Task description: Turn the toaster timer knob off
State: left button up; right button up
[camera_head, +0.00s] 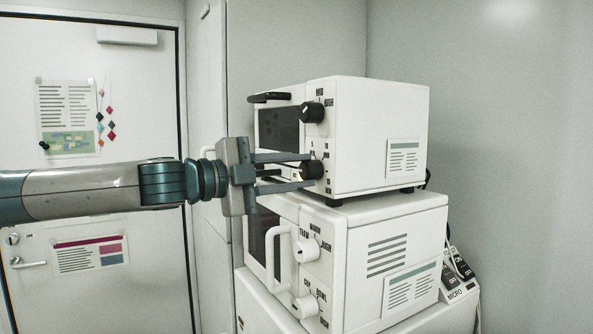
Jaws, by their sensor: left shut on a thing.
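A white toaster (375,140) stands on top of another white appliance. Its control strip faces left and carries two black knobs, one above the other. The upper knob (312,112) has MID and HIGH printed by it. The lower knob (313,170) has small marks around it, too small to read, and looks like the timer knob. My left gripper (307,172) reaches in from the left and is shut on the lower knob, one finger above it and one below. The knob's pointer is hidden, so its setting cannot be told. My right gripper is not in view.
The lower appliance (405,240) has two white knobs and a white door handle (278,255) below my gripper. A switch strip (458,280) marked MICRO is at the right. A white door (100,225) with posters stands behind my arm.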

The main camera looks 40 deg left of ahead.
pick_arm(q)
jog(key=shift+o, duration=0.2)
jog(key=n, duration=0.3)
jog(key=shift+n, duration=0.9)
jog(key=shift+c, duration=0.2)
jog(key=shift+n, duration=0.6)
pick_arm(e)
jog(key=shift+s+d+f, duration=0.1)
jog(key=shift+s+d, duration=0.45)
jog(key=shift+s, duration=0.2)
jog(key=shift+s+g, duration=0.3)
pick_arm(q)
jog(key=o, duration=1.1)
jog(key=shift+c, duration=0.2)
jog(key=shift+a, duration=0.1)
